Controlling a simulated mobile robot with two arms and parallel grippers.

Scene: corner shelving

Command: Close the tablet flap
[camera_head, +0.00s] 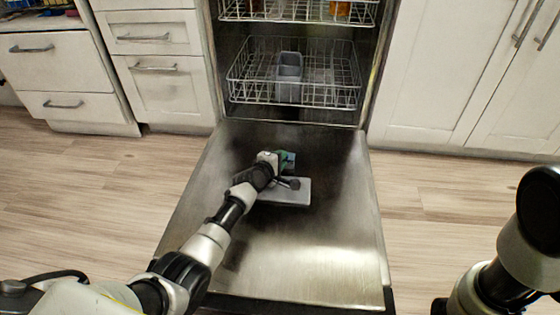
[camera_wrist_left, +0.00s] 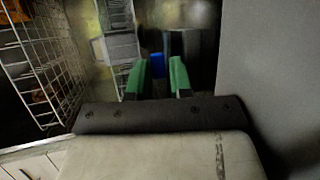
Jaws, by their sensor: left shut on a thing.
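The dishwasher door (camera_head: 290,250) is folded down flat. A grey rectangular dispenser plate (camera_head: 290,195) sits on its inner face, partly hidden by my left wrist. I cannot make out the tablet flap itself or its angle clearly. My left gripper (camera_head: 284,161), with green fingers, is just above and beyond the plate. It is shut on a small blue piece (camera_wrist_left: 157,65), which shows between the green fingers in the left wrist view. I cannot tell whether this piece belongs to the flap. My right gripper is out of view; only my right arm shows at the right edge.
The lower wire rack (camera_head: 340,90) with a grey basket (camera_head: 289,75) stands inside the dishwasher. An upper rack (camera_head: 300,10) is above it. White cabinets flank both sides. Wooden floor (camera_head: 430,205) is clear beside the door.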

